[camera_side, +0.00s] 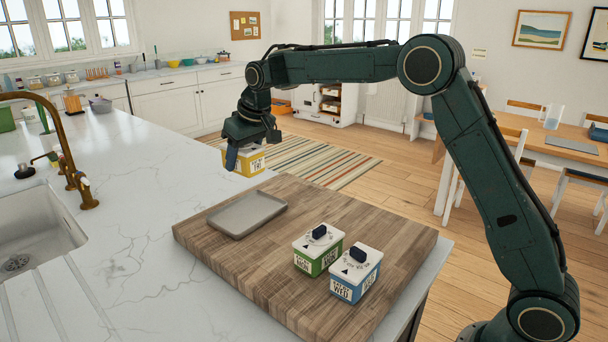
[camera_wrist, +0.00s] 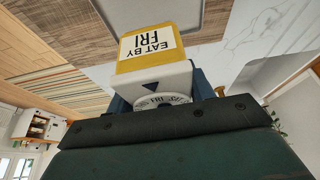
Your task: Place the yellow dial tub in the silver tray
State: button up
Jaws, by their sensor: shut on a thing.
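The yellow dial tub (camera_side: 250,161) has a white lid and a label. In the wrist view the tub (camera_wrist: 148,62) shows "EAT BY FRI" on its side and a dial on its lid. My gripper (camera_side: 238,150) is shut on the tub and holds it in the air, beyond the far left edge of the wooden board in the side view. In the wrist view my gripper's blue fingers (camera_wrist: 160,90) are partly hidden behind the tub. The silver tray (camera_side: 247,213) lies flat and empty on the board, below and in front of the held tub.
A green dial tub (camera_side: 318,250) and a blue dial tub (camera_side: 356,272) stand close together on the right of the wooden board (camera_side: 235,277). A sink with a brass faucet (camera_side: 72,160) is at the left. The white counter between sink and board is clear.

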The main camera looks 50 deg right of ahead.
aim_at(257, 164)
notch_tip(257, 164, down, 8)
jog(key=shift+r, duration=0.2)
jog(key=shift+f, duration=2.15)
jog(key=shift+f, duration=0.15)
jog(key=o, duration=1.3)
jog(key=shift+c, duration=0.2)
jog(key=v, duration=1.1)
jog(key=shift+s+r, duration=0.25)
jog(key=shift+r, duration=0.3)
